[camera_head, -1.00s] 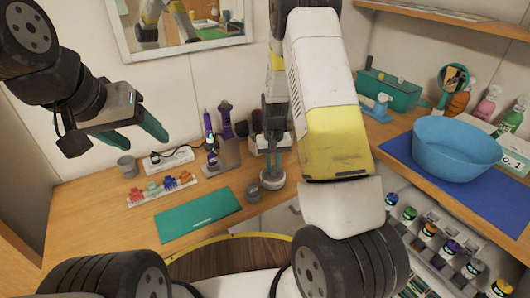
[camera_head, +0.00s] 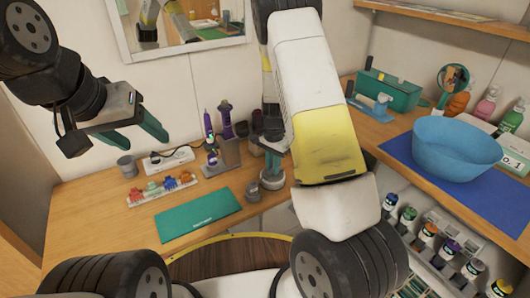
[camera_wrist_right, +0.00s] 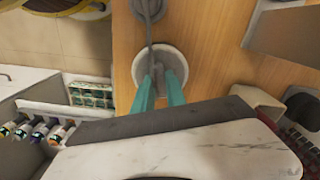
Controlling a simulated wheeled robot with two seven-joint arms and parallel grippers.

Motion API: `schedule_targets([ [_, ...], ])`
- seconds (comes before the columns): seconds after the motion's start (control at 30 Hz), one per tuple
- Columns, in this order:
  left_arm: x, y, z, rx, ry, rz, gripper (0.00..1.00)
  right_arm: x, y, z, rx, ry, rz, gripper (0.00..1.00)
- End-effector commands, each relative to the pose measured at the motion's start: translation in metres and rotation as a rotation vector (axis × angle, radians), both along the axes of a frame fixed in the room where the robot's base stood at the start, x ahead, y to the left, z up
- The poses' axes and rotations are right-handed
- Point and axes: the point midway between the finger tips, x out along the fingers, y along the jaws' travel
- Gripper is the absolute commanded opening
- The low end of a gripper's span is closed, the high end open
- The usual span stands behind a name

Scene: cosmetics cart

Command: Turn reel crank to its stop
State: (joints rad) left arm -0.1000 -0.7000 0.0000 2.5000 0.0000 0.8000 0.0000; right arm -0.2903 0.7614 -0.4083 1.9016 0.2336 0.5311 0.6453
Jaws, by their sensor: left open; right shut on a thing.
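The grey round reel (camera_head: 272,181) stands at the front edge of the wooden counter, partly hidden by my right arm. In the right wrist view, a pale round part (camera_wrist_right: 174,57) of it lies ahead of my fingers, with a thin grey bar running up from it to a darker round piece (camera_wrist_right: 147,10). My right gripper (camera_wrist_right: 160,78) is shut on the crank, its teal fingertips over the pale round part; the gripped piece is mostly hidden between them. My left gripper (camera_head: 138,141) is open and empty, raised over the counter's left side.
A teal mat (camera_head: 200,216), a rack of colourful clips (camera_head: 160,187) and a grey cup (camera_head: 127,166) lie left of the reel. Purple-handled tools (camera_head: 225,118) stand behind it. A blue bowl (camera_head: 455,150) sits at right above open bottle drawers.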

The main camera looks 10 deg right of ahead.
Motion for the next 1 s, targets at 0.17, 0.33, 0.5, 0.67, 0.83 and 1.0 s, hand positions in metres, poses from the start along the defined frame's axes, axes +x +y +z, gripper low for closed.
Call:
schedule_targets([
  [0.17, 0.0000, 0.0000, 0.0000, 0.000, 0.000, 0.000, 0.61, 0.0007, 0.0002, 0.0003, 0.000, -0.001, -0.054, 0.00],
  [0.33, 0.0000, 0.0000, 0.0000, 0.000, 0.000, 0.000, 0.61, 0.0007, -0.0002, 0.0003, 0.000, -0.001, -0.078, 0.00],
  [0.5, 0.0000, 0.0000, 0.0000, 0.000, 0.000, 0.000, 0.61, 0.0007, -0.0002, 0.0003, 0.000, -0.001, -0.083, 0.00],
  [0.67, 0.0000, 0.0000, 0.0000, 0.000, 0.000, 0.000, 0.61, 0.0007, -0.0002, 0.0003, 0.000, -0.001, -0.082, 0.00],
  [0.83, 0.0000, 0.0000, 0.0000, 0.000, 0.000, 0.000, 0.61, 0.0006, -0.0003, 0.0002, 0.000, -0.001, -0.082, 0.36],
  [1.0, 0.0000, 0.0000, 0.0000, 0.000, 0.000, 0.000, 0.61, 0.0003, -0.0001, 0.0002, 0.000, -0.001, -0.081, 0.38],
])
